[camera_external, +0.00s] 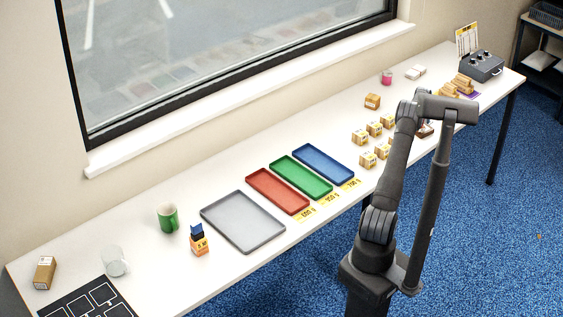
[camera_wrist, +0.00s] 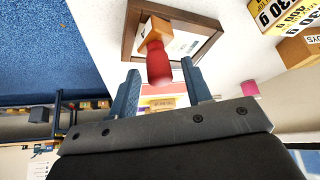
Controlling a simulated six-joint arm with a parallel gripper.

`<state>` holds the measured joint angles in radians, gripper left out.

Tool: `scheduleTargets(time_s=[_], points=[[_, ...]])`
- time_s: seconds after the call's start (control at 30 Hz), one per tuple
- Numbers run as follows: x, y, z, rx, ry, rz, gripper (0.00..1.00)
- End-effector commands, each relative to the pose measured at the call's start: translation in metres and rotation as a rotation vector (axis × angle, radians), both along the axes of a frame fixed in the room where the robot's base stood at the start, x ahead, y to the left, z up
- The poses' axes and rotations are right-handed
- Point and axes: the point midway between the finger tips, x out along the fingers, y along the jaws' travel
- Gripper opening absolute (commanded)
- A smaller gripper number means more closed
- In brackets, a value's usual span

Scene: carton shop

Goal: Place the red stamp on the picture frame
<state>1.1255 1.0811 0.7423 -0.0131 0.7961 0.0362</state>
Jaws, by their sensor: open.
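The red stamp (camera_wrist: 158,62), with a red handle and a wooden block base, stands in the wrist view on the brown picture frame (camera_wrist: 128,40). Its base rests inside the frame's border, near the left side. My gripper (camera_wrist: 160,70) is open, its two blue-grey fingers on either side of the red handle, with gaps between them and it. In the external view a dark brown bit of the picture frame (camera_external: 425,131) shows beside my arm. The stamp and fingers cannot be made out there.
Small labelled cartons (camera_external: 368,160) stand left of my arm; some show close to the frame in the wrist view (camera_wrist: 298,48). Wooden pieces (camera_external: 463,84) and a grey control box (camera_external: 482,66) are at the far right. Coloured trays (camera_external: 277,191) lie mid-table.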

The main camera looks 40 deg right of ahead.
Motion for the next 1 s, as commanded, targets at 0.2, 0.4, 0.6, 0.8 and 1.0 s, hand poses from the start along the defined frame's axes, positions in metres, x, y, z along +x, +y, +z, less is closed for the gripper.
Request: scheduleTargets(time_s=[0.2, 0.4, 0.6, 0.8, 1.0], points=[[-0.007, 0.015, 0.031, -0.003, -0.001, 0.0, 0.45], [-0.015, 0.033, 0.065, -0.002, -0.001, 0.0, 0.45], [-0.021, 0.047, 0.09, -0.002, -0.001, 0.0, 0.45], [-0.024, 0.053, 0.1, 0.0, 0.0, 0.0, 0.45], [-0.024, 0.053, 0.1, 0.0, 0.0, 0.0, 0.45]])
